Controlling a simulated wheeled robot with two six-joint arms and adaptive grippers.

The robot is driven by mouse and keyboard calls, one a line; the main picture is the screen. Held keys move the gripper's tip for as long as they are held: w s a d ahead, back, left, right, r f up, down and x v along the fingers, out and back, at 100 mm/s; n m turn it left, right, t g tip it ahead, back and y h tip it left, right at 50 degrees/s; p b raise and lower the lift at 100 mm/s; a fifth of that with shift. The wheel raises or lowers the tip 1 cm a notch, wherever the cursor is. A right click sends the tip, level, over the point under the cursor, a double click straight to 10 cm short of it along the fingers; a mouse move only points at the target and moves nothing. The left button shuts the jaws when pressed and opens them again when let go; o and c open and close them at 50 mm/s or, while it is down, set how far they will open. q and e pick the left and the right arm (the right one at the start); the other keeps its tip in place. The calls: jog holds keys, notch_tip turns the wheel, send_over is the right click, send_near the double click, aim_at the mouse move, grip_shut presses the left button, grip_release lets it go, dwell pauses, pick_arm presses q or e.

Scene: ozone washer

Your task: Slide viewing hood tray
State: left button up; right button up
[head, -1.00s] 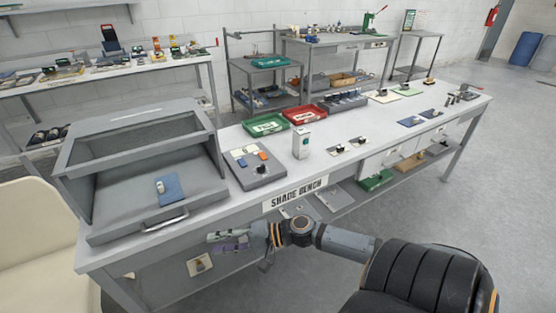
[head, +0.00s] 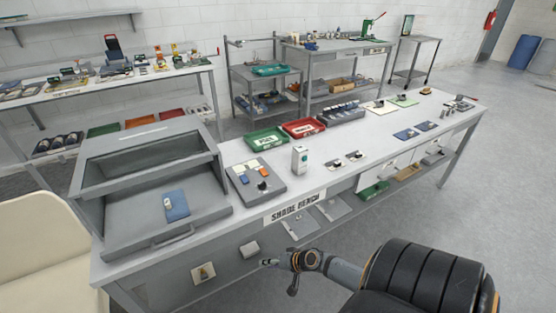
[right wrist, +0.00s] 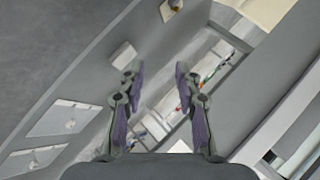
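The grey viewing hood (head: 145,145) stands on the left end of the bench with its front open. Its grey tray (head: 130,222) lies in the bottom, with a handle (head: 180,235) on its front edge. A blue pad (head: 176,205) with a small white piece lies on the tray. My right gripper (head: 268,262) is in front of the bench, below the top's front edge and right of the handle, not touching the tray. In the right wrist view its two fingers (right wrist: 157,75) are apart with nothing between them. My left gripper is out of view.
The shade bench (head: 330,178) carries a grey panel (head: 255,179), a white device (head: 299,159), and green (head: 267,142) and red (head: 304,128) trays. A white box (head: 249,249) sits on the bench front near my right gripper. A cream chair (head: 40,235) is at left.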

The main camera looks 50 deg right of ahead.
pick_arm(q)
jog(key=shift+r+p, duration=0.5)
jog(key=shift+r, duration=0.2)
pick_arm(e)
jog(key=shift+n+g+h, duration=0.3)
jog(key=shift+g+h, duration=0.2)
jog(key=shift+h, duration=0.1)
jog(key=shift+s+d+f, duration=0.4)
jog(key=shift+s+f, duration=0.25)
jog(key=shift+f, duration=0.1)
jog(key=shift+s+d+f, duration=0.35)
jog(key=shift+s+f, duration=0.3)
jog(key=shift+f, duration=0.05)
